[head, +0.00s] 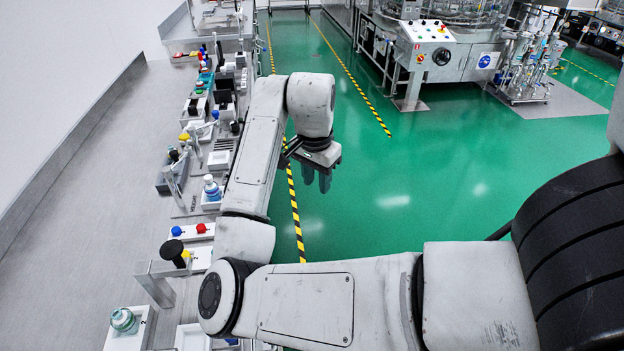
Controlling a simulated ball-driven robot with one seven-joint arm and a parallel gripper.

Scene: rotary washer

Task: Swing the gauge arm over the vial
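My gripper (317,180) hangs over the green floor, right of the bench, with its dark fingers pointing down. A narrow gap shows between the fingers, and nothing is seen in it. A metal bracket with an arm (160,268) stands on the near part of the bench, and a black knob (172,250) shows beside it; this may be the gauge arm. A greenish glass vial (123,319) sits on a white block marked 2 at the near left. Another vial with a blue cap (211,187) stands farther back. I cannot tell which vial belongs to the gauge.
The grey bench (75,215) runs along the left, crowded with small devices on its right side. A panel with blue and red buttons (190,231) lies near the bracket. My arm hides part of the bench edge. Large machines (440,45) stand far back; open floor lies between.

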